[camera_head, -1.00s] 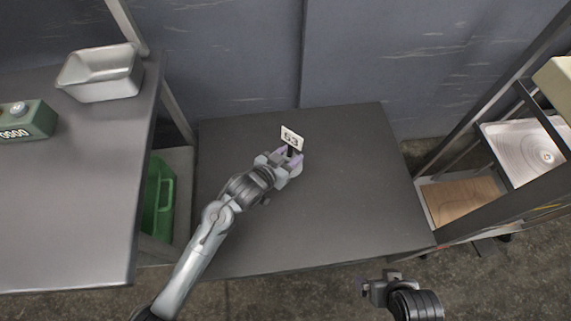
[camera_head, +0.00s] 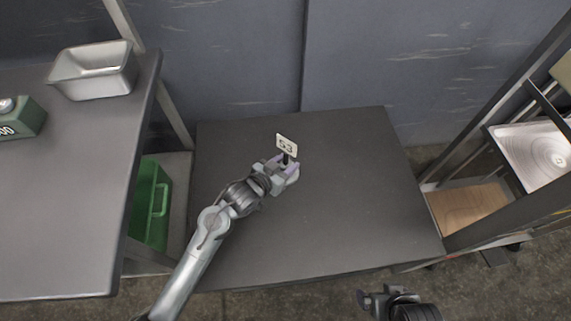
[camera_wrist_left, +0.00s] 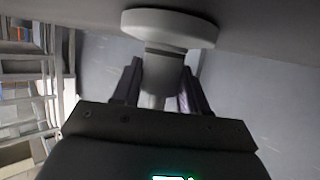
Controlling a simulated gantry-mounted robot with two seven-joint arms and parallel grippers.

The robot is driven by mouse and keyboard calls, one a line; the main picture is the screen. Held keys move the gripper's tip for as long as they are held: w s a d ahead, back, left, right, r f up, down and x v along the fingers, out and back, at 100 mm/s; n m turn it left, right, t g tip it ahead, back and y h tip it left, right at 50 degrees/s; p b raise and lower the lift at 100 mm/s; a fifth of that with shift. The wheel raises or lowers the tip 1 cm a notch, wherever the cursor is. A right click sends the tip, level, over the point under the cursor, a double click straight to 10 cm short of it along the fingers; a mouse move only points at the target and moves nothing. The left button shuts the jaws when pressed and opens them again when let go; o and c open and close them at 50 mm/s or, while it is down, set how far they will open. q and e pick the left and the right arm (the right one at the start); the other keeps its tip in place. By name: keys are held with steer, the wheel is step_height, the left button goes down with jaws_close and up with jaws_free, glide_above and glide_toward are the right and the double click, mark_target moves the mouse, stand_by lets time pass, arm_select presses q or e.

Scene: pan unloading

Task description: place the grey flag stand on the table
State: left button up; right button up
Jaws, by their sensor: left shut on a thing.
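The grey flag stand shows in the head view as a white card (camera_head: 286,146) marked 53 on a dark stem, above the middle of the dark table (camera_head: 340,215). My left gripper (camera_head: 287,168) is shut on it. In the left wrist view the stand's round grey base (camera_wrist_left: 168,27) and thick stem sit between the two fingers of my left gripper (camera_wrist_left: 158,88). The base is close to the dark surface at the top of that view; I cannot tell whether it touches. My right gripper (camera_head: 372,299) is off the table's front edge, and its jaws are unclear.
A counter (camera_head: 60,215) on the left bears a metal pan (camera_head: 93,72) and a green box (camera_head: 20,118). A green crate (camera_head: 150,205) is below it. A rack (camera_head: 500,215) with a metal tray (camera_head: 535,150) stands at right. The table around the stand is clear.

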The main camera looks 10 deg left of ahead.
arm_select(q)
steer(key=o, duration=1.1)
steer(key=shift+f, duration=0.15)
steer(key=shift+o, duration=0.2)
steer(key=shift+s+a+r, duration=0.1)
steer(key=shift+s+r, duration=0.1)
steer(key=shift+r, duration=0.15)
steer(key=p+v, duration=0.6)
steer(key=v, duration=0.5)
steer(key=shift+s+a, duration=0.2)
